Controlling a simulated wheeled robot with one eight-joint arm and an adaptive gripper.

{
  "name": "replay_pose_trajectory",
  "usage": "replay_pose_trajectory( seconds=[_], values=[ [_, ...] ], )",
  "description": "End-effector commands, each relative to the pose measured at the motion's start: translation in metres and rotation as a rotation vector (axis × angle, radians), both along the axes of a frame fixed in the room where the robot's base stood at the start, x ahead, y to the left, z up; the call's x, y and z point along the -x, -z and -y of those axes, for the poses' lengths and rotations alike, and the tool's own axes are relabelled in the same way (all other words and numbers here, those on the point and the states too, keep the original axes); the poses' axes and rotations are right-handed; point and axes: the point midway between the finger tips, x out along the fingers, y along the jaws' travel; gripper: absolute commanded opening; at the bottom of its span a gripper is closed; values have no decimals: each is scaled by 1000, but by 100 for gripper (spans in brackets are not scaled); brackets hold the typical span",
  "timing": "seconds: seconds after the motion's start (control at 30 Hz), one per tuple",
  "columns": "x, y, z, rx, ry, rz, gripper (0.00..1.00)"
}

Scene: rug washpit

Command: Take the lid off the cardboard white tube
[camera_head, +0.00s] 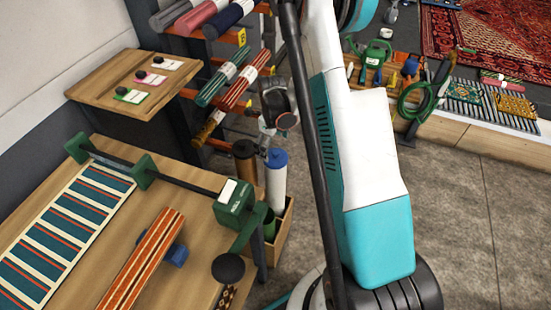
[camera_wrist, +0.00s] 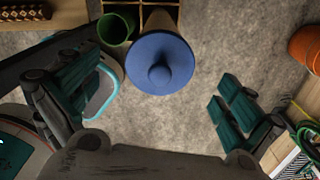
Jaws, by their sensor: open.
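The white cardboard tube (camera_head: 275,188) stands upright in a wooden crate in the head view, with its blue lid (camera_head: 276,158) on top. The lid looks apart from both fingers. In the head view my gripper is mostly hidden among my arm parts near the rack.
The wooden crate (camera_head: 283,230) also holds a green container (camera_wrist: 117,28). A brown tube (camera_head: 245,160) stands close beside the white one. A workbench (camera_head: 190,225) with a green clamp is at left, and a rack of rolled rugs (camera_head: 230,80) is behind. Concrete floor is open at right.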

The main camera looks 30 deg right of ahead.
Motion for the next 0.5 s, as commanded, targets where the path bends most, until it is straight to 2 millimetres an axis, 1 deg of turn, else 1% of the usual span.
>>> replay_pose_trajectory(
  seconds=[0.03,0.2,0.3,0.5],
  values=[
    [1,9,2,0,1,0,100],
    [4,34,5,0,0,0,100],
    [4,44,5,0,0,0,100],
    [4,45,5,0,0,0,100]
  ],
)
